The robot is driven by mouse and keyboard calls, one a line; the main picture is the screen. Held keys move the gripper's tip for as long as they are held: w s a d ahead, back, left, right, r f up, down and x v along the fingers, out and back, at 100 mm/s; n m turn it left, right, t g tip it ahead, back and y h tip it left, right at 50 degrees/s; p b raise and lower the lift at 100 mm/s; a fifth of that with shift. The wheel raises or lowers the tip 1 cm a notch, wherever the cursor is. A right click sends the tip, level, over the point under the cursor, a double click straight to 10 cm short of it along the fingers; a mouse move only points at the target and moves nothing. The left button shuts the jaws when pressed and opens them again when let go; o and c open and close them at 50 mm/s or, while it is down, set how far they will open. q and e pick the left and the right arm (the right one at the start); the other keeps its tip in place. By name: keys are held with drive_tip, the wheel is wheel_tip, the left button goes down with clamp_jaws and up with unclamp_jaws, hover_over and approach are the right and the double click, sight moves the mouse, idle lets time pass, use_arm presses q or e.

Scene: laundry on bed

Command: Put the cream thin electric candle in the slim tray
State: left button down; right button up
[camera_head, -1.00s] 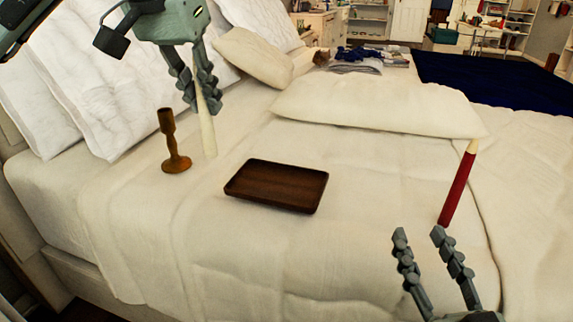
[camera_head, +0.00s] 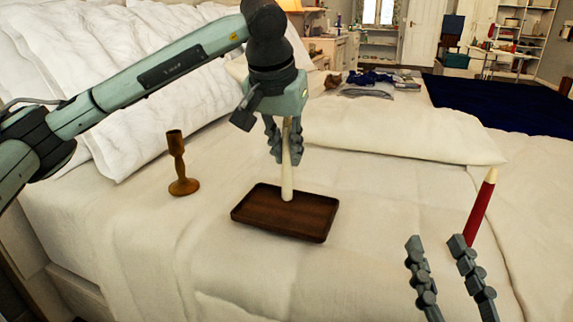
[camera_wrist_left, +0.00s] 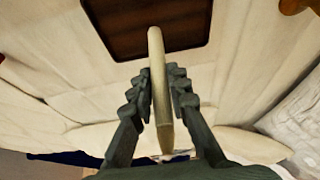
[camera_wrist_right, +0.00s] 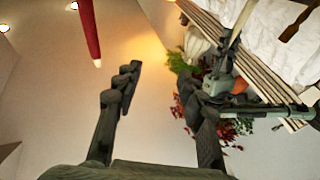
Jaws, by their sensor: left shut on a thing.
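The cream thin candle (camera_head: 287,182) is upright in my left gripper (camera_head: 284,150), which is shut on it. In the head view its lower end overlaps the slim dark wooden tray (camera_head: 318,222); I cannot tell whether it touches. The left wrist view shows the candle (camera_wrist_left: 157,75) between the fingers and the tray (camera_wrist_left: 115,30) beyond its end. My right gripper (camera_head: 445,268) is open and empty at the lower right. It also shows open in the right wrist view (camera_wrist_right: 165,105).
A brown wooden candlestick (camera_head: 178,165) stands left of the tray. A red candle with a cream tip (camera_head: 479,210) is near my right gripper. A pillow (camera_head: 400,132) lies behind the tray. The bed in front of the tray is clear.

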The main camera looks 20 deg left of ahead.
sight(285, 157)
use_arm(q)
wheel_tip(285, 157, down, 3)
drive_tip(key=shift+r, duration=0.2)
drive_tip(key=shift+f, duration=0.1)
use_arm(e)
drive_tip(key=shift+s+r+t, duration=0.15)
drive_tip(key=shift+r+t, duration=0.25)
drive_tip(key=shift+r, duration=0.2)
use_arm(q)
drive_tip(key=shift+f, duration=0.15)
drive_tip(key=c, duration=1.5)
unclamp_jaws()
drive_tip(key=shift+o, duration=0.2)
use_arm(e)
drive_tip(key=shift+d+r, duration=0.1)
drive_tip(key=shift+r, duration=0.15)
